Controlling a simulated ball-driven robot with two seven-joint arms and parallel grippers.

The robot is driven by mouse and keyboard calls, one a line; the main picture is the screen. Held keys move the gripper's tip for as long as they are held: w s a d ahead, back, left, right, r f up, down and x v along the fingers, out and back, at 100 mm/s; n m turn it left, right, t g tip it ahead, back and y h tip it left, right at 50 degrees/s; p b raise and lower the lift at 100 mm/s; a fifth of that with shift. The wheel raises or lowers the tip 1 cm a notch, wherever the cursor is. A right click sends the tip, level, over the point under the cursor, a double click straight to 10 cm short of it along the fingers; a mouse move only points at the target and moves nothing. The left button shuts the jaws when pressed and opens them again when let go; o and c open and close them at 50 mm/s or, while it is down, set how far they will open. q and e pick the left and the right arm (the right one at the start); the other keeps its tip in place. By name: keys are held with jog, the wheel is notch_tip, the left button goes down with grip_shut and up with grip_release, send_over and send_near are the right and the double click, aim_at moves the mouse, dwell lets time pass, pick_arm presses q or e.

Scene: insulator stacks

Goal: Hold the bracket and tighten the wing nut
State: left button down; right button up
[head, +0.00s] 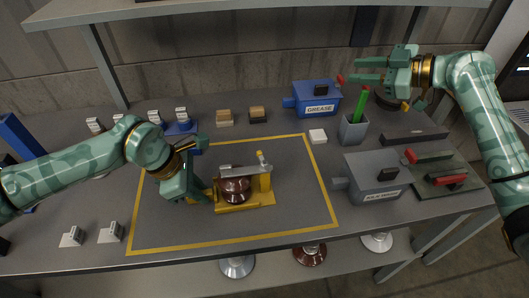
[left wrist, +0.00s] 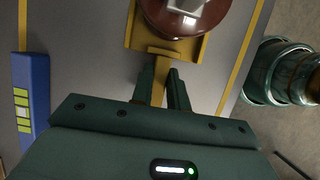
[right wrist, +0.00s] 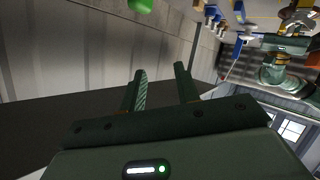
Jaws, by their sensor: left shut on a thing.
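The yellow bracket (head: 246,203) stands inside the yellow outline on the table. It holds a brown insulator (head: 235,190) under a grey bar (head: 244,169). A small brass-coloured piece, apparently the wing nut (head: 262,158), is on top at the bracket's right end. My left gripper (head: 205,195) is at the bracket's left side. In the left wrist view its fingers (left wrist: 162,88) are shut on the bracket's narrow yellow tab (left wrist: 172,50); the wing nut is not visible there. My right gripper (head: 357,70) is raised at the back right, fingers apart and empty (right wrist: 160,88).
A blue GREASE box (head: 318,106), a grey cup with a green pen (head: 353,130) and a grey box (head: 373,182) stand right of the outline. Red-handled tools (head: 448,180) lie farther right. Small blocks line the back; a shelf (head: 250,8) hangs above.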

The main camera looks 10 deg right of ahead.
jog(key=s+a+r+n+g+y, duration=0.1)
jog(key=s+a+r+n+g, duration=0.15)
jog(key=a+n, duration=0.35)
jog(key=s+a+r+n+g, duration=0.2)
jog(key=a+n+g, duration=0.2)
jog(key=a, duration=0.4)
jog(key=n+g+h, duration=0.3)
jog(key=n+h, duration=0.8)
jog(key=n, duration=0.6)
send_over(265, 157)
notch_tip(265, 157, down, 3)
notch_tip(265, 157, down, 12)
jog(key=shift+a+f, duration=0.1)
grip_shut()
